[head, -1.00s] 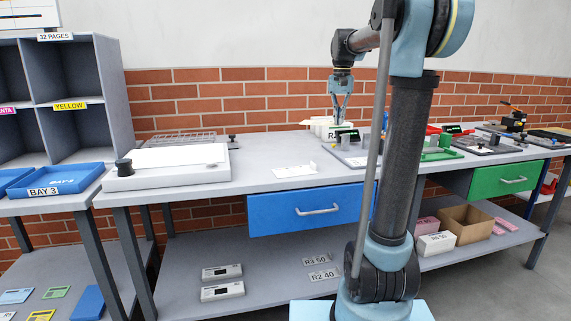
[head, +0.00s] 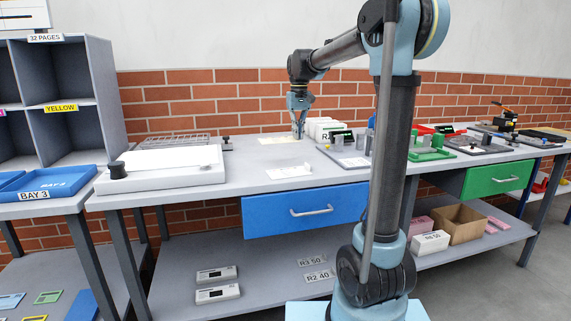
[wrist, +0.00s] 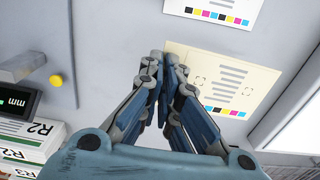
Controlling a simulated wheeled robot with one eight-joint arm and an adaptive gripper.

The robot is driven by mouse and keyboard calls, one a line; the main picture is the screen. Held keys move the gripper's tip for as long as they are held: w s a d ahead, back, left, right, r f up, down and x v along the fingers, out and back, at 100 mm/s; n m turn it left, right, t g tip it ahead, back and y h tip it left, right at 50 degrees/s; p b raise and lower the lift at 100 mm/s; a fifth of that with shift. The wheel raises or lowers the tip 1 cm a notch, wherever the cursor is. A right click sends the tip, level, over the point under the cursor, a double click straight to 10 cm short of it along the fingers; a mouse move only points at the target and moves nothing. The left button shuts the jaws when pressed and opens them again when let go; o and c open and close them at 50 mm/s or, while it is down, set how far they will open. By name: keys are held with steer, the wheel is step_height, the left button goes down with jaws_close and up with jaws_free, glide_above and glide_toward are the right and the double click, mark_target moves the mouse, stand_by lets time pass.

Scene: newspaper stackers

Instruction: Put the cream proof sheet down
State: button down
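The cream proof sheet (head: 277,141) is flat and level at the back of the long bench, reaching left from my gripper (head: 298,136). In the wrist view the sheet (wrist: 232,80) shows printed lines, crop marks and a row of colour squares. My gripper (wrist: 168,62) has its fingers together over the sheet's left edge there and looks shut on it. Whether the sheet touches the bench top or hangs just above it, I cannot tell.
A white sheet (head: 289,171) lies nearer the bench's front edge. The white flat unit (head: 165,170) stands left, with a wire rack (head: 172,140) behind it. White R2-labelled boxes (head: 322,129) and a grey plate (head: 343,157) are close right of my gripper.

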mark_target(297, 162)
steer(key=shift+f, duration=4.65)
steer(key=c, duration=1.8)
jaws_free()
steer(key=shift+f, duration=0.1)
step_height(297, 162, up, 12)
steer(key=shift+r, duration=0.15)
